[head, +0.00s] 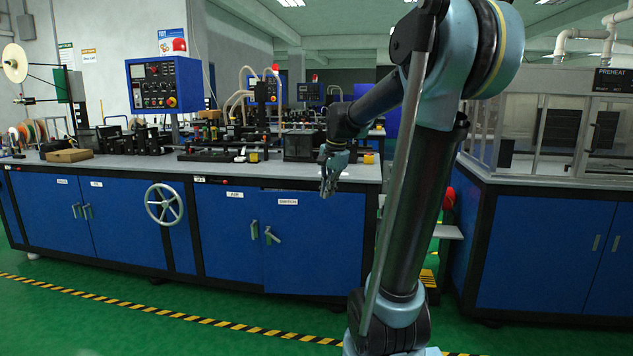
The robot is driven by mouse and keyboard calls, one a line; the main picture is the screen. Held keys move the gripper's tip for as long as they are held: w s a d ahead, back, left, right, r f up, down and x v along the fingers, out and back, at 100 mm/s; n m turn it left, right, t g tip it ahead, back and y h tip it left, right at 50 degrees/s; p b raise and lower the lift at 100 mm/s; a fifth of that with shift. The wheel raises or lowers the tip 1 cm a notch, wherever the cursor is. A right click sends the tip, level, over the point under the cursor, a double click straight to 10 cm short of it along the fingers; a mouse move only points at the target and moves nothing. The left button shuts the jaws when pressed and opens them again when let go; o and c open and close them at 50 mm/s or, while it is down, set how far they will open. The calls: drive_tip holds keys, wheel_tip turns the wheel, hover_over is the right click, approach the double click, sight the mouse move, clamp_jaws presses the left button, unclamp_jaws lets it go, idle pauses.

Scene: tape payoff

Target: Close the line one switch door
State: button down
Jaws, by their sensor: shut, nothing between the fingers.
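The switch door (318,240) is the blue right-hand door of the near bench's cabinet, with a small white label that seems to read SWITCH. Its handle (272,236) is tilted, unlike the upright handle (254,230) on the door to its left. A dark strip runs along its top edge, and it looks slightly ajar, though the size of any gap is hard to tell. My gripper (327,191) is shut and empty, pointing down in front of the bench near the door's upper right. My arm hides the area right of the door.
A silver handwheel (164,204) sticks out of the bench front, left of the doors. Machinery covers the worktop (350,173). A preheat cabinet (530,230) stands at the right. Green floor (150,335) with a yellow-black stripe (200,320) is clear in front.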

drive_tip(key=s+d+f+n, duration=0.2)
drive_tip(key=s+f, duration=0.4)
drive_tip(key=s, duration=0.3)
drive_tip(key=s+d+f+n+h, duration=0.1)
drive_tip(key=s+f+n, duration=0.3)
drive_tip(key=s, duration=0.6)
drive_tip(key=s+d+f+n, duration=0.3)
drive_tip(key=s+f, duration=0.5)
drive_tip(key=s, duration=0.1)
drive_tip(key=shift+s+d+f+n, duration=0.15)
drive_tip(key=shift+d+n, duration=0.1)
drive_tip(key=shift+n, duration=0.15)
